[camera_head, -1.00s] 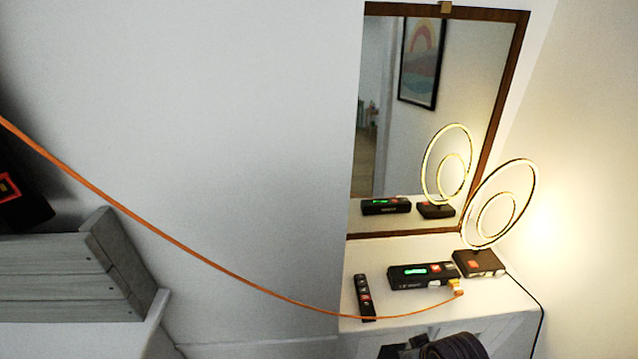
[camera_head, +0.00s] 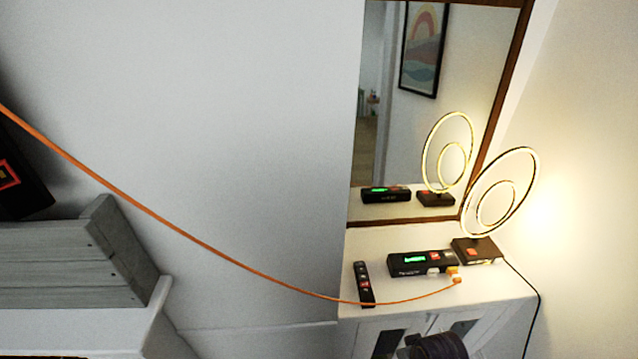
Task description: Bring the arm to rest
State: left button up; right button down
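Neither of my grippers can be made out in the head view. A dark rounded piece (camera_head: 440,347) is cut off by the bottom edge, in front of the white cabinet; I cannot tell whether it is part of my arm. The task names no other object.
The white cabinet (camera_head: 400,240) bears a black remote (camera_head: 363,284), a black box with a green display (camera_head: 422,263) and a lit ring lamp (camera_head: 476,250). A mirror (camera_head: 430,90) hangs behind. An orange cable (camera_head: 200,245) spans from upper left. A grey wooden crate (camera_head: 70,265) stands left.

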jog(key=s+f+g, duration=0.1)
jog(key=s+f, duration=0.2)
jog(key=f, duration=1.1)
jog(key=s+f, duration=0.2)
jog(key=f, duration=1.3)
jog(key=s+d+f, duration=0.2)
jog(key=s+f, duration=0.7)
jog(key=s, duration=0.1)
jog(key=s+d+f+g+b, duration=0.1)
jog(key=s+d+f, duration=0.1)
jog(key=s+f, duration=0.7)
jog(key=shift+s+d+b, duration=0.2)
jog(key=shift+s+b, duration=0.1)
jog(key=shift+s, duration=0.9)
